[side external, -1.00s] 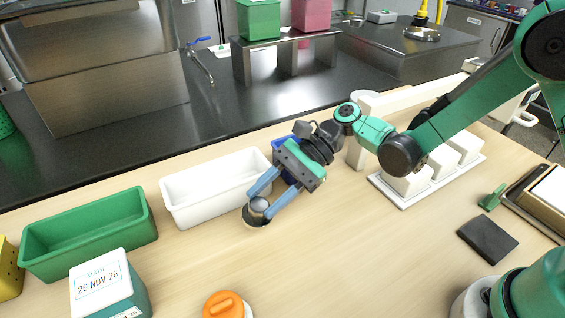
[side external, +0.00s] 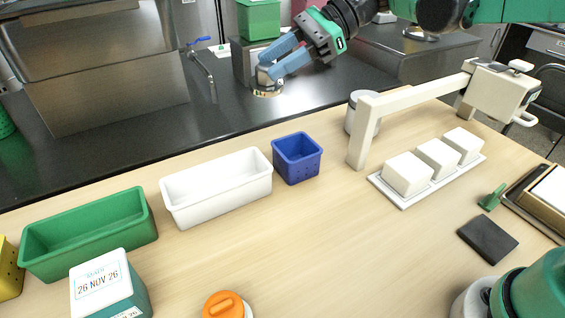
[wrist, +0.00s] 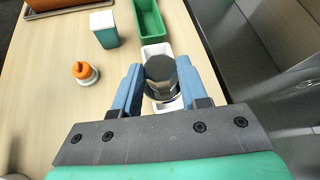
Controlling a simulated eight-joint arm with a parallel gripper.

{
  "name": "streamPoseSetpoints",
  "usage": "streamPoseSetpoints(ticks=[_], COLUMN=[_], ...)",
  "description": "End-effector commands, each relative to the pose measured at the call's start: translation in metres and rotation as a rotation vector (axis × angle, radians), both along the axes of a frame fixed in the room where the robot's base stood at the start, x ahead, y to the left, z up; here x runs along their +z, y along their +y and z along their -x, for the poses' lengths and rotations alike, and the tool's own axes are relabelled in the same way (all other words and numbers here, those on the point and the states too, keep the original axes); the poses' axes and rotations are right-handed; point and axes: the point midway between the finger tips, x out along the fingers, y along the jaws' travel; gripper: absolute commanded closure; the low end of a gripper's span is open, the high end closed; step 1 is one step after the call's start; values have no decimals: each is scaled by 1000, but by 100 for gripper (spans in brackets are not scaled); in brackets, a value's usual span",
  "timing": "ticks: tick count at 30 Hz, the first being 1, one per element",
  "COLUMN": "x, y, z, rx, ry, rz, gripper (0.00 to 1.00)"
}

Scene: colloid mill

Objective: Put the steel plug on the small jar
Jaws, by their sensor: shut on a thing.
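The steel plug (side external: 268,86), a shiny round piece, is held between the blue fingers of my gripper (side external: 268,68), high above the table and in front of the dark counter at the back. In the wrist view the plug (wrist: 161,74) sits between the two fingertips (wrist: 160,85), with a dark grey top and a bright lower part. My gripper is shut on it.
A white bin (side external: 216,189), a blue bin (side external: 297,160) and a green bin (side external: 88,236) line the back edge. White blocks (side external: 408,172) sit on a tray at the right. An orange-capped item (side external: 225,306) stands in front. The middle of the table is clear.

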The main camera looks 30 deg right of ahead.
Motion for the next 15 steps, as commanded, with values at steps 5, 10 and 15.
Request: streamPoseSetpoints(ticks=[5,10,15], x=[25,50,68], y=[-88,-178,-247], z=[-59,-89,-95], rx=[-384,-725,-969], ry=[53,87,99], rz=[-2,-31,-67], gripper=[100,100,100])
